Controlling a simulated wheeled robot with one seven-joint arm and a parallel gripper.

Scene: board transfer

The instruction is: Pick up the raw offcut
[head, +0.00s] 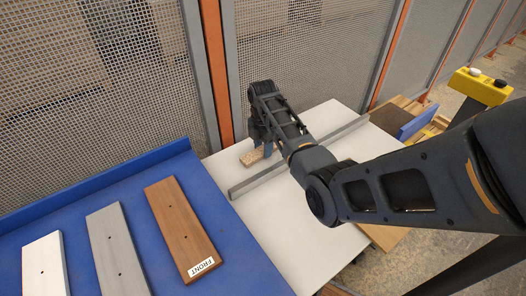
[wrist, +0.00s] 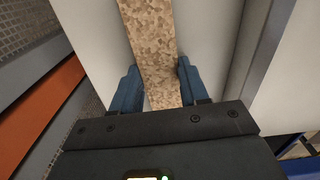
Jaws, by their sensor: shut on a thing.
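The raw offcut (wrist: 150,40) is a narrow speckled tan chipboard strip. In the wrist view it runs from the top edge down between the two blue fingers of my gripper (wrist: 156,88). My gripper is shut on it. In the head view a short piece of the offcut (head: 252,157) shows beside my gripper (head: 265,150), over the white table (head: 320,215); the rest is hidden behind the gripper and arm. I cannot tell whether the offcut touches the table.
A grey metal bar (head: 250,183) crosses the white table beside my gripper. A blue-topped table (head: 75,215) at left holds white (head: 44,265), grey (head: 118,250) and brown (head: 180,225) boards; the brown one is labelled FRONT. Mesh fencing with an orange post (head: 217,70) stands close behind.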

